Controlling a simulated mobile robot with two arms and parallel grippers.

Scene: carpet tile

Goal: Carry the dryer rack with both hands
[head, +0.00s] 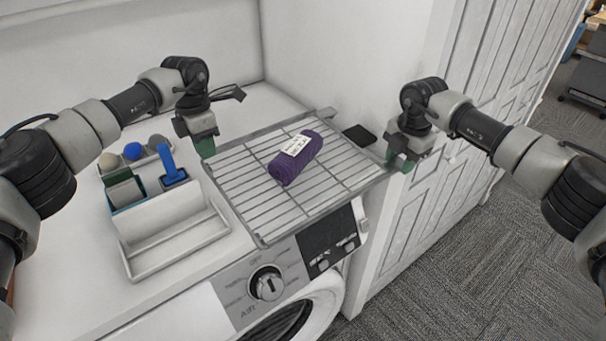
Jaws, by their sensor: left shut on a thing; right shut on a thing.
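The dryer rack (240,193) is a grey wire grid with a metal rim, in the middle of the head view over the washer top. The fingertips are partly hidden, and I cannot tell whether the rack is clear of the surface.
A white caddy (178,240) with a blue-handled brush and several balls stands left of the rack. The washer's control panel (270,283) is below the rack. A small black item (359,135) lies behind the rack. White paneled doors (480,110) stand at right, with open carpet (470,265) in front.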

